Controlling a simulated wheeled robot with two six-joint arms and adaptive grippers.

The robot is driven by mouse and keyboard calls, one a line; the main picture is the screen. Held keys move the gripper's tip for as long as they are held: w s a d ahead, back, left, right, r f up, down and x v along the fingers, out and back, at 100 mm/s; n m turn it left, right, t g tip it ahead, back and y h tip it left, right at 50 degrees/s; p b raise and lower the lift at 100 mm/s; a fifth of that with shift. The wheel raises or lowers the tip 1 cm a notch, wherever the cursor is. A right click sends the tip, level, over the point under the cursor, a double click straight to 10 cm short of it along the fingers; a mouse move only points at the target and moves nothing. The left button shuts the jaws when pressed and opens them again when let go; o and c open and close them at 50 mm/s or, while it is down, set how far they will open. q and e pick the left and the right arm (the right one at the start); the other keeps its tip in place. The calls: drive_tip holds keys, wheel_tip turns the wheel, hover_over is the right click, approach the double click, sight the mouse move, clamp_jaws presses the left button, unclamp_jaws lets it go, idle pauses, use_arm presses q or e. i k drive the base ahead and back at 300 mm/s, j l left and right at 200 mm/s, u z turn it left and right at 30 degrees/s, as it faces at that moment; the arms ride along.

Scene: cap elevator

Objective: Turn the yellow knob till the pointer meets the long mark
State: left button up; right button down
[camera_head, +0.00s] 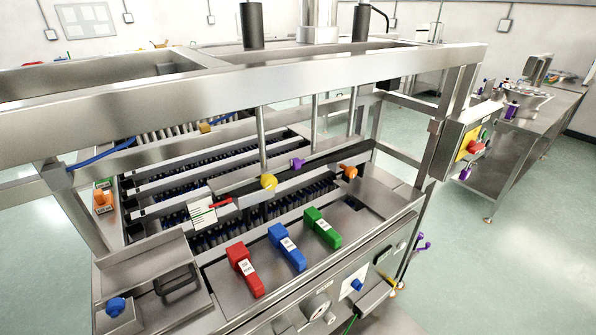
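The yellow knob (268,181) sits on a metal rail in the middle of the machine. A red pointer (221,202) lies to its left, beside a white plate (202,212) with green and dark marks. The pointer's tip is near the plate's upper right. The marks are too small to tell which is long or whether the pointer meets it. Neither of my grippers shows in the head view.
A purple knob (297,163) and an orange handle (348,170) are on the rail to the right. Red (245,268), blue (287,246) and green (322,227) handles stand in front. A thick metal frame beam (230,88) crosses above.

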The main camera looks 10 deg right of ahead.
sight(268, 181)
drive_tip(key=l+u, duration=0.2)
drive_tip(key=u, duration=0.2)
drive_tip(key=k+l+u, duration=0.1)
drive_tip(key=u, duration=0.3)
drive_tip(key=k+l+u, duration=0.1)
drive_tip(key=u, duration=0.3)
drive_tip(key=k+l, duration=0.05)
drive_tip(key=l, duration=0.05)
